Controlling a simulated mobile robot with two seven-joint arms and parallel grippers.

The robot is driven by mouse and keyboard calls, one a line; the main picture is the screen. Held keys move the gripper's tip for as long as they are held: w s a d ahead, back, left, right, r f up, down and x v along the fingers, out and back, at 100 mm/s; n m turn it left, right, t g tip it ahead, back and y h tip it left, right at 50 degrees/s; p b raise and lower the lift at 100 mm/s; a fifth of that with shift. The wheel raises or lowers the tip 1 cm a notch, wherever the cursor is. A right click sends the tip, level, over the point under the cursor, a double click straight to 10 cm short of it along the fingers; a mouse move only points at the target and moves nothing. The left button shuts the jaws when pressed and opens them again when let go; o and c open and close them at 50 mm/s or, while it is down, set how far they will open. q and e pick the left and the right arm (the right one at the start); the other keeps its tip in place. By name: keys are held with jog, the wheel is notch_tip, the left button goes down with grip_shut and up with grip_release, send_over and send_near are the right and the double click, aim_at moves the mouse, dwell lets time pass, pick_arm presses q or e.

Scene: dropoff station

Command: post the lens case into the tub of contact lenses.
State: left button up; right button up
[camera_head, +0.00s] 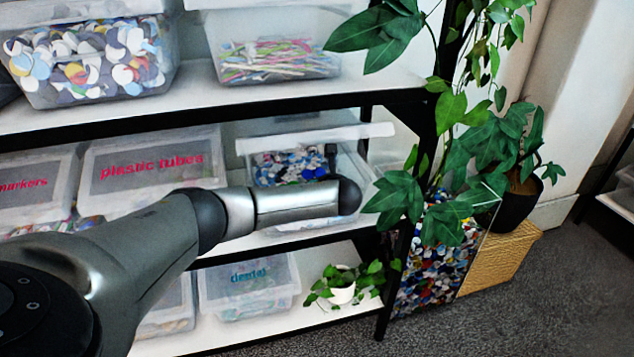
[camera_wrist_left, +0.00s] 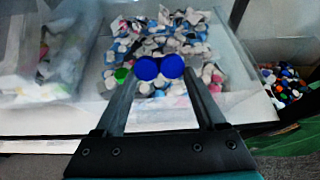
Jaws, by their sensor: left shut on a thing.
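The lens case (camera_wrist_left: 148,68), with two round blue caps, sits between the fingertips of my left gripper (camera_wrist_left: 160,72) in the left wrist view. The gripper is shut on it. The clear tub of contact lenses (camera_wrist_left: 236,104) lies below it in that view, filled with white, blue and a few green pieces. In the head view the tub (camera_head: 362,172) stands on the middle shelf, partly hidden by my left arm. My right gripper is not in view.
A pale panel (camera_head: 320,135) spans above the tub's back. The "plastic tubes" bin (camera_head: 150,165) stands to its left. The upper shelf (camera_head: 240,95) holds more bins. Leafy plants (camera_head: 455,200) crowd the right. A small potted plant (camera_head: 342,290) stands on the shelf below.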

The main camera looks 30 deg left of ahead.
pick_arm(q)
jog(key=o, duration=1.2)
jog(key=shift+o, duration=0.2)
jog(key=shift+d, duration=0.1)
jog(key=p+v, duration=0.4)
jog(key=v, duration=1.1)
jog(key=shift+d+f, duration=0.1)
jog(key=s+d+f+n+g+h+b, duration=0.1)
jog(key=s+d+f+n+h, duration=0.15)
jog(key=f, duration=0.85)
jog(key=s+d+f+n+g+h+b, duration=0.15)
jog(key=s+f+n, duration=0.25)
jog(key=f, duration=0.7)
jog(key=s+d+f+n+g+h+b, duration=0.15)
jog(key=s+f+n, duration=0.25)
jog(key=f, duration=0.7)
jog(key=s+d+f+n+g+h, duration=0.1)
jog(key=s+f+n+g+h, duration=0.15)
jog(key=s+f+n, duration=0.75)
jog(key=s+d+f+n+b, duration=0.1)
jog(key=s+f, duration=0.4)
jog(key=s, duration=0.8)
jog(key=s+d+f+n+h, duration=0.1)
jog(key=s+f, duration=0.4)
jog(key=s, duration=0.7)
jog(key=shift+s+d+n+g+h+b, duration=0.3)
jog(key=shift+s+d+n+g+b, duration=0.15)
jog(key=shift+d+n, duration=0.3)
